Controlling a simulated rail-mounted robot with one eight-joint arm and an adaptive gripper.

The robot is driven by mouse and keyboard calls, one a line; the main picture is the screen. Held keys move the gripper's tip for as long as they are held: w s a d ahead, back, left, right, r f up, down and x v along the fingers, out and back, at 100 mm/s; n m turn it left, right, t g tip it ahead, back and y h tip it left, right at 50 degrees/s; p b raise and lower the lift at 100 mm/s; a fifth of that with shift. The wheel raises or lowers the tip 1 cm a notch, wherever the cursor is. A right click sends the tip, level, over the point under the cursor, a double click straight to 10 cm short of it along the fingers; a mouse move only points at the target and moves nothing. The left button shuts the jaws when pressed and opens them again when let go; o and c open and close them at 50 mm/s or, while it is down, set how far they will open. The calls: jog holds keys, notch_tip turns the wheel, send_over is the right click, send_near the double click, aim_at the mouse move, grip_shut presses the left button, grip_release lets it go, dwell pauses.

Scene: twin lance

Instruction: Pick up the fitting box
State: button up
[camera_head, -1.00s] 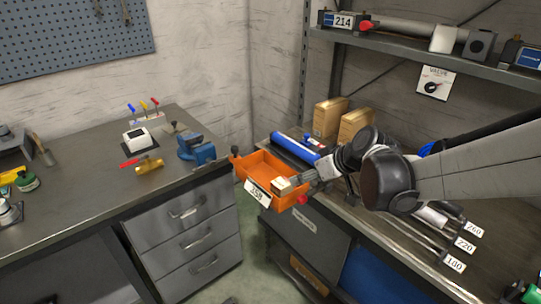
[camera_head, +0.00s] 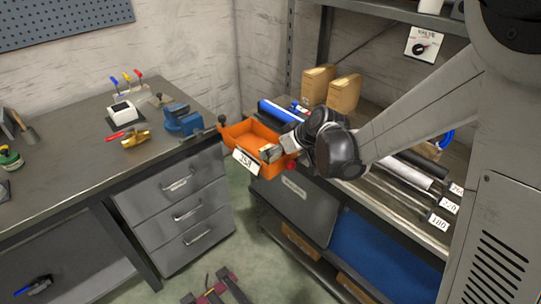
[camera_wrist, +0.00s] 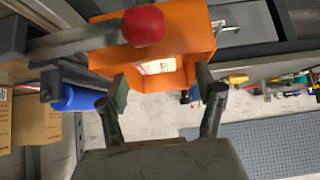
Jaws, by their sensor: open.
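The fitting box is probably the orange open-topped bin (camera_head: 243,136) with a white number label (camera_head: 246,161) on its front. It sits between the left workbench and the right bench; what bears it is unclear. My gripper (camera_head: 274,151) is at the box's right end in the head view, partly hidden by my wrist. In the wrist view, the orange box (camera_wrist: 195,38) is ahead of my gripper (camera_wrist: 162,92). The two fingers are spread apart with nothing seen gripped between them. A red knob (camera_wrist: 143,25) on a grey bar shows in front of the box there.
A blue vise (camera_head: 183,121) stands on the left workbench (camera_head: 70,165) near the box. Two cardboard boxes (camera_head: 343,95) and several tubes with number tags (camera_head: 439,223) lie on the right bench. Open floor (camera_head: 245,235) shows between the benches. A valve sign (camera_head: 423,45) hangs behind.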

jog(key=x, duration=0.3)
jog(key=shift+w+d+f, duration=0.15)
jog(key=shift+w+f, duration=0.05)
jog(key=shift+x, duration=0.8)
jog(key=c, duration=1.4)
jog(key=shift+o, duration=0.2)
jog(key=shift+r, duration=0.15)
